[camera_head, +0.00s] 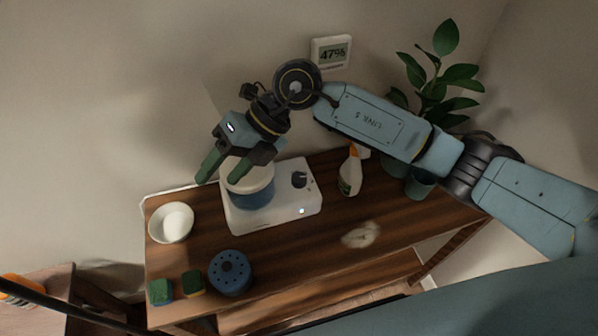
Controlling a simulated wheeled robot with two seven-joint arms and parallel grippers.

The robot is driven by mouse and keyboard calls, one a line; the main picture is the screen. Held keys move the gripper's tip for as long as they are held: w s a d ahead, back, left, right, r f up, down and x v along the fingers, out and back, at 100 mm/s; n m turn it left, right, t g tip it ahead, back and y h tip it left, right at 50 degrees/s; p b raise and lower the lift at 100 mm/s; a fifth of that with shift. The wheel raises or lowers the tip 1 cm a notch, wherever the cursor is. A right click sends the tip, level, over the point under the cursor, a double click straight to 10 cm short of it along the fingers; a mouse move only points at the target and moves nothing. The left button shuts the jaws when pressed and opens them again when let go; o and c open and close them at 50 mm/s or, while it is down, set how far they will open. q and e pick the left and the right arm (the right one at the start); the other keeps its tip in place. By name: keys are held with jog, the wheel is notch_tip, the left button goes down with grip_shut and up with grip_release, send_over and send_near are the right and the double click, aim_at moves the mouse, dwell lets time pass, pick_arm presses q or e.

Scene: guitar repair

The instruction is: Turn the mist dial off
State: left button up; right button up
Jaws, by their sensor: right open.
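A white humidifier base (270,213) stands on the wooden table, with a blue and white round tank (252,192) on its left part. The dark mist dial (299,180) is on the base's top, to the right of the tank. A small light (302,211) glows near the base's front edge. My right gripper (221,178) is open and empty, its two green fingers pointing down and left, over or beside the tank's upper left. Whether a finger touches the tank I cannot tell. The dial is uncovered. My left gripper is not in view.
A spray bottle (350,172) and a potted plant (434,88) stand right of the base. A white bowl (171,237), a blue perforated round object (230,270) and two sponges (160,291) are on the left. A wall display (332,53) reads 47%. The table's front right (320,262) is mostly clear.

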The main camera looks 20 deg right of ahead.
jog(key=w+d+f+h, duration=0.2)
jog(key=w+d+h, duration=0.3)
jog(key=d, duration=0.4)
jog(key=m+t+h, duration=0.1)
jog(key=m+h, duration=0.1)
jog(key=h, duration=0.2)
send_near(299, 177)
jog(key=f, duration=0.8)
jog(key=shift+s+a+f, duration=0.1)
jog(key=shift+s+f, duration=0.1)
jog(key=shift+f, duration=0.15)
jog(key=c, duration=1)
jog(key=shift+o, duration=0.2)
jog(key=shift+n, duration=0.3)
